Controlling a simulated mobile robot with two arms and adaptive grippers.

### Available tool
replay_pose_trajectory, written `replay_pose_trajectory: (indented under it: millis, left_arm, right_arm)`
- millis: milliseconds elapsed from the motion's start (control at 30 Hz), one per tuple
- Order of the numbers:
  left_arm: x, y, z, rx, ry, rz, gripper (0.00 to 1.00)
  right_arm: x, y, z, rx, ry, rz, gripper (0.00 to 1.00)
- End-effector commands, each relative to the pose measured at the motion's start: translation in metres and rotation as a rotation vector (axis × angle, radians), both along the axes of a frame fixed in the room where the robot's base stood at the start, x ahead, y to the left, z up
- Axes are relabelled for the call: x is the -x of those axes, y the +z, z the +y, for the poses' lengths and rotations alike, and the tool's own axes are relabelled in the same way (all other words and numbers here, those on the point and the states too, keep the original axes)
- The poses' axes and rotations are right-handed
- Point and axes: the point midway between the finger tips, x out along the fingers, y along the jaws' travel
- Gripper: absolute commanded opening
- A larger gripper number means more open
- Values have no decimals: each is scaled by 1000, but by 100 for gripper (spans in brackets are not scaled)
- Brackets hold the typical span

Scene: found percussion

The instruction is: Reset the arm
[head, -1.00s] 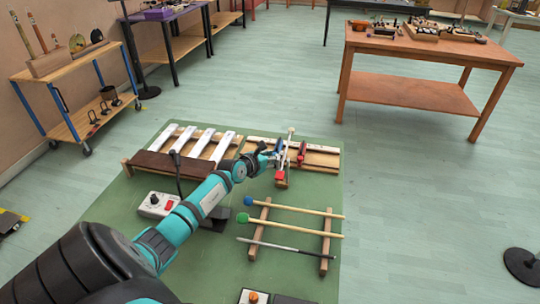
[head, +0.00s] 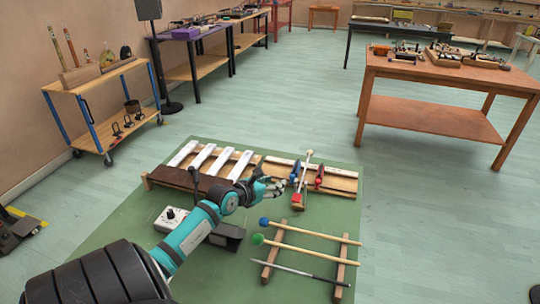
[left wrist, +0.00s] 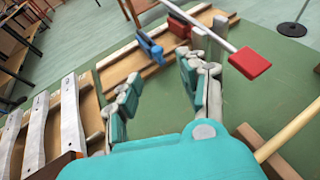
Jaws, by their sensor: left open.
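My left gripper (head: 272,188) is teal and grey and reaches in from the left over the green mat (head: 215,270). In the left wrist view its fingers (left wrist: 160,88) are spread apart with nothing between them. Just beyond its tips lies a wooden frame (head: 345,183) with a blue piece (head: 295,171) and a red piece (head: 319,174). A pale stick with a red block head (head: 297,199) rests by that frame, right of the gripper; the block also shows in the left wrist view (left wrist: 249,63). My right gripper is not in view.
White bars (head: 212,161) lie on a wooden frame left of the gripper. A rack (head: 347,250) holds mallets with blue (head: 264,222) and green (head: 257,239) heads. A control box (head: 171,219) sits beside my arm. A brown table (head: 440,105) stands at the back right.

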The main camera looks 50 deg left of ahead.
Motion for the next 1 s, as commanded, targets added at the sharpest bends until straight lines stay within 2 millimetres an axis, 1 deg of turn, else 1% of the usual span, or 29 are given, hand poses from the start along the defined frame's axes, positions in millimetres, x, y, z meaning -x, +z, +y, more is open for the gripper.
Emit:
replay_pose_trajectory:
  millis: [67, 200, 767, 867, 967, 1000]
  left_arm:
    - [8, 2, -1, 0, 0, 1, 42]
    - [13, 5, -2, 0, 0, 1, 42]
    - [13, 7, -2, 0, 0, 0, 42]
    - [13, 20, -2, -1, 0, -1, 42]
    - [13, 48, -2, -1, 0, -1, 42]
    - [12, 63, -2, -1, 0, -1, 42]
  right_arm:
    - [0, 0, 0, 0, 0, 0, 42]
    - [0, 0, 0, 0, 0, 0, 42]
    - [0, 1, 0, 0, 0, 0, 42]
    - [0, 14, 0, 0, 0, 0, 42]
    - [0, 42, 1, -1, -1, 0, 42]
    - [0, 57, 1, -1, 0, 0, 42]
